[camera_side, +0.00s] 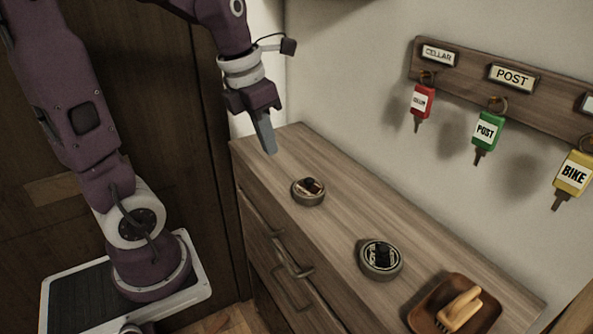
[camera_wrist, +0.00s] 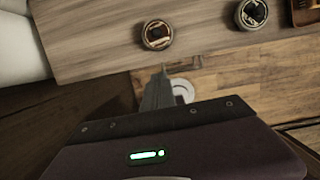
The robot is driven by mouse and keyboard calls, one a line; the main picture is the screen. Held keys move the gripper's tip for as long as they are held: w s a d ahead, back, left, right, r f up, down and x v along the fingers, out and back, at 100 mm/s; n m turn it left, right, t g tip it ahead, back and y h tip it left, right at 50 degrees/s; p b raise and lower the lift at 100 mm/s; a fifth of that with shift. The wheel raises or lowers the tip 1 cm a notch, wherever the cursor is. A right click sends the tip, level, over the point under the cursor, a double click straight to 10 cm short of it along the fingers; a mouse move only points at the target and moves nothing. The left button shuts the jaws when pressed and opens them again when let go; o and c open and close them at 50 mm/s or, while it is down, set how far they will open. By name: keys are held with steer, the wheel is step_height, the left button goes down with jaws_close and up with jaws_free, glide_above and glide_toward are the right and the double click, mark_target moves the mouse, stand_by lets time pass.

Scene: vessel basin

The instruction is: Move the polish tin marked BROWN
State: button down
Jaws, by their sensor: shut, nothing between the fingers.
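Two round, flat tins stand on the wooden chest top (camera_side: 338,208). The farther tin (camera_side: 308,201) has a brown and cream lid; it also shows in the wrist view (camera_wrist: 157,45). The nearer tin (camera_side: 380,271) has a dark lid with pale lettering and shows in the wrist view too (camera_wrist: 252,24). The lettering on both is too small to read surely, so I cannot tell for certain which says BROWN. My gripper (camera_side: 270,150) is shut and empty, pointing down, raised to the upper left of the farther tin in the side view. Its fingers show in the wrist view (camera_wrist: 158,80).
A brown tray (camera_side: 420,316) with a wooden-backed brush (camera_side: 459,310) sits at the near end of the chest. A wall rack (camera_side: 470,72) holds red, green and yellow key tags. Drawer handles (camera_side: 290,268) stick out at the chest's front. The top around the tins is clear.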

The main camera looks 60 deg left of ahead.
glide_toward(302, 188)
steer(key=s+f, duration=0.3)
steer(key=f, duration=0.2)
steer(key=w, duration=0.2)
steer(key=shift+w+r, duration=0.25)
steer(key=shift+w, duration=0.75)
steer(key=w, duration=1.4)
steer(key=shift+a, duration=0.1)
steer(key=shift+s, duration=0.1)
